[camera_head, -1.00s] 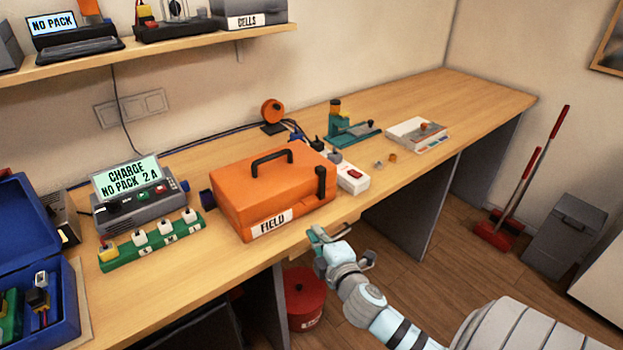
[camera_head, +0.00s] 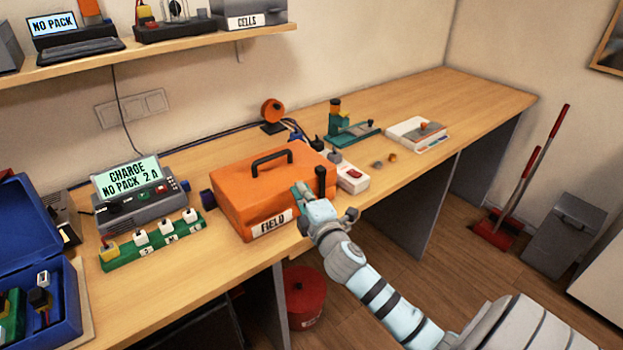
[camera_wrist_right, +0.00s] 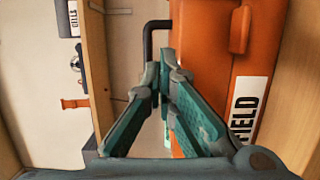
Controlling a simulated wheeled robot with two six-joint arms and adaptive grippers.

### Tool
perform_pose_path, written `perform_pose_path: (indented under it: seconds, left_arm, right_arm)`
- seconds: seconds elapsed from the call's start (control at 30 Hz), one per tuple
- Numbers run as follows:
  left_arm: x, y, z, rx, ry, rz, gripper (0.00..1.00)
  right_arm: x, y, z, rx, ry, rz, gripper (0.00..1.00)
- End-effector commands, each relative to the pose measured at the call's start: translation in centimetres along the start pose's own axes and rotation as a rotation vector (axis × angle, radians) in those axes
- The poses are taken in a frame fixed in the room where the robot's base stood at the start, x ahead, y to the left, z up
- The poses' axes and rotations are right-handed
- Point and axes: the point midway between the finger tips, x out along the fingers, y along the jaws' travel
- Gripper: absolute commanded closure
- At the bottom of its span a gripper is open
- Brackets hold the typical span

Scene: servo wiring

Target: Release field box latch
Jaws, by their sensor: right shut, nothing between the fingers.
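The orange field box (camera_head: 265,195) stands shut on the bench, with a black carrying handle (camera_head: 272,155) on its lid and a white FIELD label (camera_head: 272,224) on its front. A black upright latch (camera_head: 320,181) is at its front right corner. My right gripper (camera_head: 301,191) is shut and empty at the box's front, just left of the latch; whether it touches the box I cannot tell. In the right wrist view the shut fingers (camera_wrist_right: 162,78) point along the box (camera_wrist_right: 205,40), near the black handle (camera_wrist_right: 148,50). The latch is not clearly visible there. My left gripper is out of view.
A white switch box (camera_head: 352,178) stands close to the box's right. A green strip with white plugs (camera_head: 153,240) and a charger (camera_head: 139,198) are at its left. An open blue case (camera_head: 68,300) is far left. The bench is clear at the far right.

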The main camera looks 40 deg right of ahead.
Motion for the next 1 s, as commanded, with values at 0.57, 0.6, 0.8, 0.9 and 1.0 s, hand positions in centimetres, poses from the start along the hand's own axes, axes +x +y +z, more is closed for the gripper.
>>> perform_pose_path:
  seconds: [0.57, 0.6, 0.8, 0.9, 1.0]
  left_arm:
    - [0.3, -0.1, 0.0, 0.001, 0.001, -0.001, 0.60]
    - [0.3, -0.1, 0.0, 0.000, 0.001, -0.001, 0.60]
    - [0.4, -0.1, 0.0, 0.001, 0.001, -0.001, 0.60]
    - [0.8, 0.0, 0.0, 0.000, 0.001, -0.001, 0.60]
    - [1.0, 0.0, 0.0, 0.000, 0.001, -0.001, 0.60]
  right_arm:
    - [3.3, -0.1, 3.9, -0.001, 0.001, -0.002, 1.00]
    - [3.3, -0.1, 3.9, 0.000, 0.001, -0.002, 1.00]
    - [3.4, -0.1, 4.2, -0.002, 0.001, -0.001, 1.00]
    - [3.8, -0.2, 5.4, -0.004, 0.000, 0.000, 1.00]
    - [4.1, -0.2, 6.5, -0.002, -0.002, -0.001, 1.00]
